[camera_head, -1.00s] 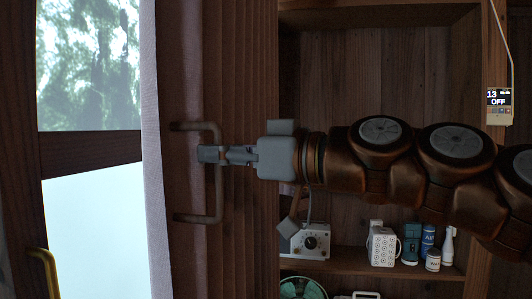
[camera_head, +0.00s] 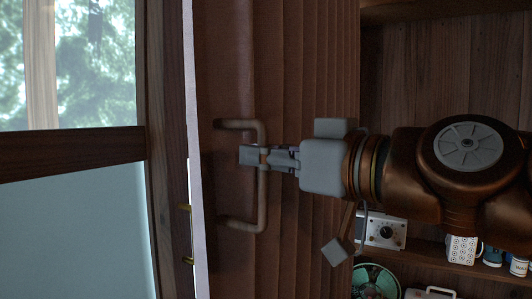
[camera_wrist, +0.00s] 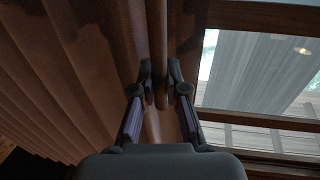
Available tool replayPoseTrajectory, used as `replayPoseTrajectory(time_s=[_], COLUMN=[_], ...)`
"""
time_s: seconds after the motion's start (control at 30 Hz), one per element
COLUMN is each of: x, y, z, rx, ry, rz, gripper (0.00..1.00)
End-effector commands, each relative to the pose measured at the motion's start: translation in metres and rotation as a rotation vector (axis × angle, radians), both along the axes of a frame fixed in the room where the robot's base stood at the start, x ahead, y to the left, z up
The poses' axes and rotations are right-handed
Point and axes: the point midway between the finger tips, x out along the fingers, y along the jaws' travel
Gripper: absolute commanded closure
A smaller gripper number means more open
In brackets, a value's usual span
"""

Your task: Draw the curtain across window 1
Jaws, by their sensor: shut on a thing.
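The brown pleated curtain (camera_head: 290,60) hangs in the middle of the head view, with a pale left edge. A brown C-shaped handle (camera_head: 262,205) is fixed near that edge. My gripper (camera_head: 255,156) comes in from the right and is shut on the handle's upright bar. In the wrist view, the handle bar (camera_wrist: 157,60) runs between the fingers of my gripper (camera_wrist: 160,90), with the curtain folds (camera_wrist: 70,60) to the left. The window (camera_head: 80,220) is left of the curtain's edge, its visible glass uncovered. Whether this is window 1 cannot be told.
Wooden shelves (camera_head: 440,75) stand behind my arm at right, holding a grey device with a dial (camera_head: 383,232), a white patterned cup (camera_head: 462,249) and a green round item (camera_head: 376,281). A dark wooden frame (camera_head: 168,100) borders the window. Window glass also shows in the wrist view (camera_wrist: 260,75).

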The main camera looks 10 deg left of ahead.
Motion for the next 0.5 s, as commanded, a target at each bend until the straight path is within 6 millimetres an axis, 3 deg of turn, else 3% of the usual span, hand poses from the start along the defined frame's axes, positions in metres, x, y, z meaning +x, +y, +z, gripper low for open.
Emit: replayPoseTrajectory(time_s=[0.2, 0.23, 0.5], x=[0.0009, 0.0009, 0.0003], y=[-0.0023, -0.0023, -0.001], z=[0.0032, 0.0032, 0.0017], rx=[0.006, 0.006, 0.002], ry=[-0.003, -0.003, -0.002], rz=[-0.006, -0.006, -0.002], gripper=[1.0, 0.85, 0.61])
